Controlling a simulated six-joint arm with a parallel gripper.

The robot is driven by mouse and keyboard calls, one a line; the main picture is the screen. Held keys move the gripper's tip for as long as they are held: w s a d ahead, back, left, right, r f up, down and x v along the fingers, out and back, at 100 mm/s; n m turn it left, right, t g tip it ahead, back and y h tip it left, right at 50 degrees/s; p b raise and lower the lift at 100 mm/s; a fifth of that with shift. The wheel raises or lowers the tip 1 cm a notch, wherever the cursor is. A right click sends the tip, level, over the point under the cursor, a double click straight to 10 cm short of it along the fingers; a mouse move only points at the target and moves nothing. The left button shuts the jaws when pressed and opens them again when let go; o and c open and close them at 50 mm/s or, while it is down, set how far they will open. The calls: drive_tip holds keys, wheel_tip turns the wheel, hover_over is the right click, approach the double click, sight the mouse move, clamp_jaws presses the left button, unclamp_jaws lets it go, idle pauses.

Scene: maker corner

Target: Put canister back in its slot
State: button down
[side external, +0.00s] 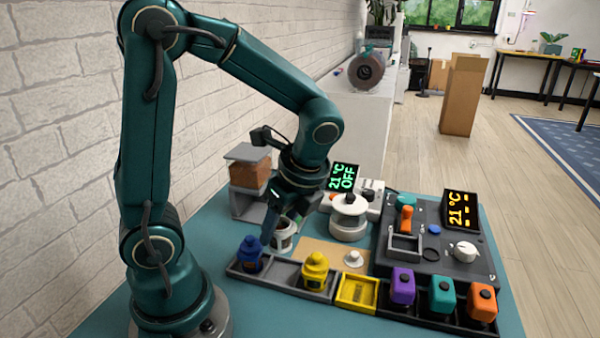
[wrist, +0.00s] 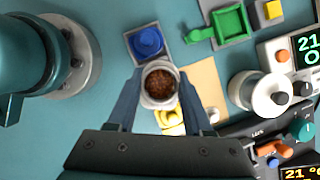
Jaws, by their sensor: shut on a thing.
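My gripper (side external: 285,213) points down and is shut on a white canister (side external: 284,240), open at the top and filled with brown granules in the wrist view (wrist: 160,83). The held canister looks upright and is near the dark rack (side external: 283,276), by its bare middle slot. A blue canister (side external: 249,250) stands in the rack's left slot, and a yellow canister (side external: 315,265) stands in its right slot. In the wrist view the held canister lies between the blue canister (wrist: 148,42) and the partly hidden yellow canister (wrist: 172,122). Its exact height over the slot cannot be told.
To the right are an empty yellow tray (side external: 357,292) and purple (side external: 402,286), teal (side external: 442,295) and orange (side external: 482,303) blocks in slots. A white round device (side external: 348,217) and a dark control panel (side external: 425,255) stand behind. A grey stand (side external: 245,207) is at the back left.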

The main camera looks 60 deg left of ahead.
drive_tip(key=shift+f, duration=3.15)
drive_tip(key=shift+f, duration=0.5)
drive_tip(key=shift+c, duration=1.1)
unclamp_jaws()
drive_tip(key=shift+r, duration=3.5)
